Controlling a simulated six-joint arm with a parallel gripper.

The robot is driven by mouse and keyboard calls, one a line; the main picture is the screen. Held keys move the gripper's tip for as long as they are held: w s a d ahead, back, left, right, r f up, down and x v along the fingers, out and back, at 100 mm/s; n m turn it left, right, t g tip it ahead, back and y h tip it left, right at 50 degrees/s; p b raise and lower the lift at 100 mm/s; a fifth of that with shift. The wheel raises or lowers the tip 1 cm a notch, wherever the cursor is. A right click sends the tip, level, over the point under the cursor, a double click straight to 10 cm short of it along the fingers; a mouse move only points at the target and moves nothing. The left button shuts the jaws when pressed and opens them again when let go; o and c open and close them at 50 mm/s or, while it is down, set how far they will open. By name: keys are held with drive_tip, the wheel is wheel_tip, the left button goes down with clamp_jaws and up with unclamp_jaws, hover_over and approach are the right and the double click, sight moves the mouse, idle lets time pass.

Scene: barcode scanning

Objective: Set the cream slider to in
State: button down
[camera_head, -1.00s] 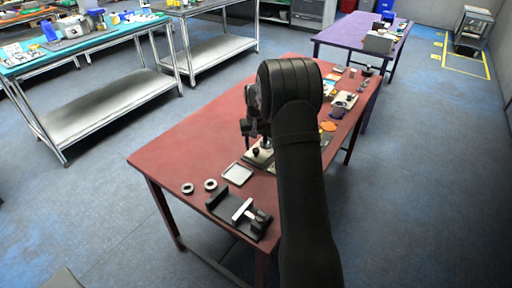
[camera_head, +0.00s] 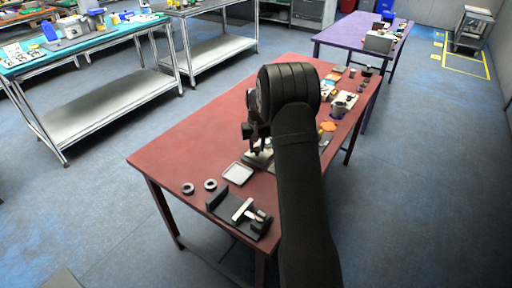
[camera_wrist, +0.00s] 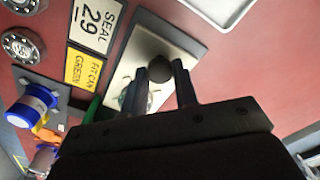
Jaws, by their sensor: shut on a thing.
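The cream slider (camera_wrist: 126,70) has a pale plate with a dark round knob (camera_wrist: 158,68) on top. In the wrist view my gripper (camera_wrist: 162,72) has its two dark fingers on either side of the knob, shut on it. The fingers hide part of the plate and a roundish pale detail beside them. In the head view the slider (camera_head: 260,161) stands on the red table, partly hidden under my gripper (camera_head: 254,150) and arm. I cannot read any in or out marking on it.
A pale tray (camera_head: 238,173), two rings (camera_head: 188,188) and a black fixture (camera_head: 238,213) are nearer the front. The table's left part is clear.

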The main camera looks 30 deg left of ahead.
drive_tip(key=w, duration=0.6)
drive_tip(key=shift+w, duration=0.2)
drive_tip(key=c, duration=1.1)
unclamp_jaws()
drive_tip(key=shift+c, duration=0.2)
wheel_tip(320, 180, up, 17)
drive_tip(key=shift+r, duration=0.2)
